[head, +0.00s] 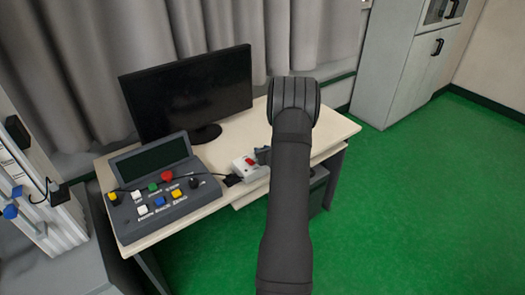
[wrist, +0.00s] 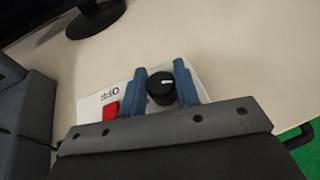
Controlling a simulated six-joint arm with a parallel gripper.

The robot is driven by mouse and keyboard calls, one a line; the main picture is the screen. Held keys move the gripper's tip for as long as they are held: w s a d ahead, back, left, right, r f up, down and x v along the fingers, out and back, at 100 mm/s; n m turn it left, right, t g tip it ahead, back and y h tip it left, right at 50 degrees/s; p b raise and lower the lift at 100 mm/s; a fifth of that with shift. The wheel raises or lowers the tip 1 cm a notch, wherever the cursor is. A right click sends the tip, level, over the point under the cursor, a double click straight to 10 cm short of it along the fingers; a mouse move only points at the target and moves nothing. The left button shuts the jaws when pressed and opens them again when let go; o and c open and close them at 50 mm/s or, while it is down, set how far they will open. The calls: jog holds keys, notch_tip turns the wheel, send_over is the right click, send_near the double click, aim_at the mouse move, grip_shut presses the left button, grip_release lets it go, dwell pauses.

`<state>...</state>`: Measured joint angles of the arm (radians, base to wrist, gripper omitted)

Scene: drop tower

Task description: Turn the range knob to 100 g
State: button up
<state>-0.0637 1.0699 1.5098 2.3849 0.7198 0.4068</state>
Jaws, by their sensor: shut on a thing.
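The range knob (wrist: 161,88) is a round black knob with a short white mark on its top, seen in the wrist view. It sits on a small white box (head: 243,172) near the right part of the desk in the head view. My gripper (wrist: 159,76) has its two blue-grey fingers on either side of the knob and is shut on it. A red switch (wrist: 111,110) is on the box just left of the left finger, beside lettering that seems to read OFF. The range markings around the knob are hidden or too small to read. My arm hides part of the box in the head view.
A grey control console (head: 165,200) with coloured buttons and black knobs stands left of the box. A black monitor (head: 188,92) stands behind on the desk (head: 222,205). The desk top beyond the box is clear in the wrist view.

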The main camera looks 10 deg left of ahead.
jog(key=shift+m+t+h, duration=0.5)
jog(key=shift+m+h, duration=0.3)
jog(key=o, duration=1)
jog(key=v, duration=1.7)
jog(key=shift+s+r, duration=0.2)
jog(key=shift+s, duration=0.05)
jog(key=shift+c, duration=0.2)
